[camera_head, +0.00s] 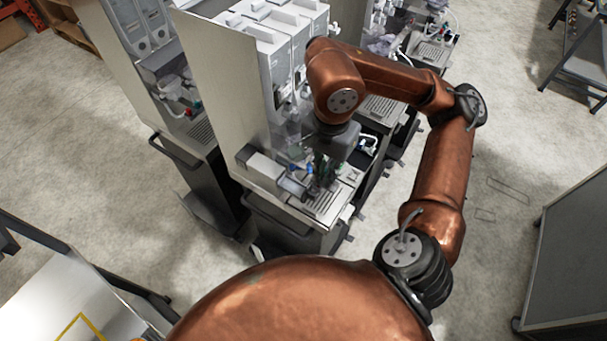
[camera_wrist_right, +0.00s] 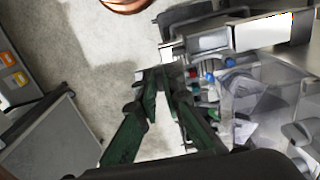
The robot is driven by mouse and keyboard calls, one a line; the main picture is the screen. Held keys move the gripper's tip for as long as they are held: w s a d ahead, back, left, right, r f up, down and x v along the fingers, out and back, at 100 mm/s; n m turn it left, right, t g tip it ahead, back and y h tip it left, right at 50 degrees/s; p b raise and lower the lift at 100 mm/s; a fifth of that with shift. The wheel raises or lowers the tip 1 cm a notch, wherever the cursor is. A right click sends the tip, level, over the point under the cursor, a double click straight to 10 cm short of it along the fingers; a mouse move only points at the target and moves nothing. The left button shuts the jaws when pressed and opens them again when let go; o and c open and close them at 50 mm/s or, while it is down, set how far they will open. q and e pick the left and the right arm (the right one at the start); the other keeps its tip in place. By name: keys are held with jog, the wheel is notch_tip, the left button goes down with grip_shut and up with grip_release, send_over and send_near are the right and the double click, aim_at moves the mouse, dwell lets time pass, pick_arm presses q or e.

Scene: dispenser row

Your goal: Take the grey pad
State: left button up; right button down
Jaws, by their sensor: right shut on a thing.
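My right gripper (camera_head: 319,178) points down over the front tray of the nearest dispenser (camera_head: 262,170). In the right wrist view the dark green fingers of my right gripper (camera_wrist_right: 160,74) come close together at their tips. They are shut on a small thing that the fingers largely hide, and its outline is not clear. No grey pad shows plainly apart from the fingers. A grey-faced block (camera_wrist_right: 208,41) on the dispenser's front lies just beyond the fingertips. My left gripper is in neither view.
Red and blue fittings (camera_wrist_right: 209,77) and clear plastic parts (camera_wrist_right: 255,95) sit close beside the fingers. A tall side panel (camera_head: 222,75) stands left of the gripper. Another dispenser (camera_head: 175,90) stands further left. A grey cabinet (camera_head: 570,250) is at the right, with open floor between.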

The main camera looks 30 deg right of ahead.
jog(key=s+d+r+p, duration=0.1)
jog(key=s+r+p, duration=0.1)
jog(key=s+r, duration=0.2)
jog(key=shift+d+r, duration=0.35)
jog(key=shift+r, duration=0.4)
jog(key=shift+s, duration=0.1)
